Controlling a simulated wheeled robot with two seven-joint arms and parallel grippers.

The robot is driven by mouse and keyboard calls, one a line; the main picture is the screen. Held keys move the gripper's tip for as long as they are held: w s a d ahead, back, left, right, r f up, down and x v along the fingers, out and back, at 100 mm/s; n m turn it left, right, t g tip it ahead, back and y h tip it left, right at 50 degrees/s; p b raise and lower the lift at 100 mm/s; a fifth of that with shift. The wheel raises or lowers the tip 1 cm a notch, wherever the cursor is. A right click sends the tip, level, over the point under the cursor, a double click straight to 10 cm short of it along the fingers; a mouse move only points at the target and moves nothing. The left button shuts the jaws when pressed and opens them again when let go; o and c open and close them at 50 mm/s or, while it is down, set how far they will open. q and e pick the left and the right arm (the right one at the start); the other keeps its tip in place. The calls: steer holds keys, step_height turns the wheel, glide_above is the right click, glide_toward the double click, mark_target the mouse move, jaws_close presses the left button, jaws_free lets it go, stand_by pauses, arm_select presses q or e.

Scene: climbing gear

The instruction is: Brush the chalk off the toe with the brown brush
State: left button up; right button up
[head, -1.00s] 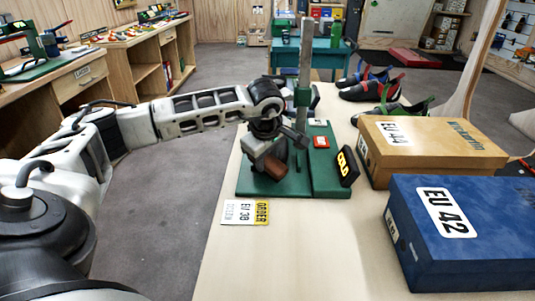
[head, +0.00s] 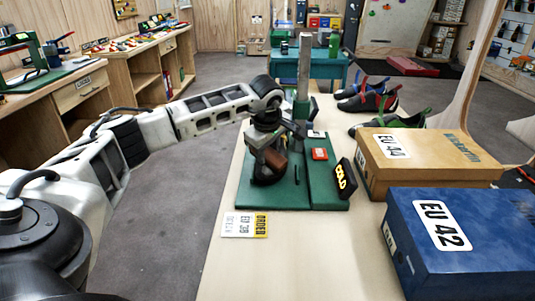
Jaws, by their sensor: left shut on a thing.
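My left gripper (head: 274,150) is over the green base (head: 300,200) of a press with a grey post (head: 304,70). It points down and is shut on the brown brush (head: 275,164), of which a brown block shows below the jaws. A dark, rounded thing (head: 266,178), seemingly the shoe's toe, is just under the brush on the base. Whether brush and toe touch I cannot tell. The gripper and arm hide most of the shoe, and no chalk can be made out. My right gripper is not in view.
A COLD sign (head: 342,179) and a red-buttoned box (head: 319,154) stand right of the post. An order card (head: 245,224) lies in front. A tan box (head: 425,165) and a blue box (head: 465,240) fill the right side. Several shoes (head: 370,100) stand behind.

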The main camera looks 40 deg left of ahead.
arm_select(q)
steer(key=shift+a, duration=0.1)
steer(key=shift+r+p, duration=0.25)
steer(key=shift+p, duration=0.15)
steer(key=p+v, duration=0.3)
steer(key=shift+s+r, duration=0.1)
steer(key=shift+r, duration=0.25)
steer(key=shift+s+d+r+p, duration=0.25)
steer(key=shift+d+r+p, duration=0.15)
steer(key=shift+r, duration=0.25)
steer(key=p+v, duration=0.2)
steer(key=v, duration=0.1)
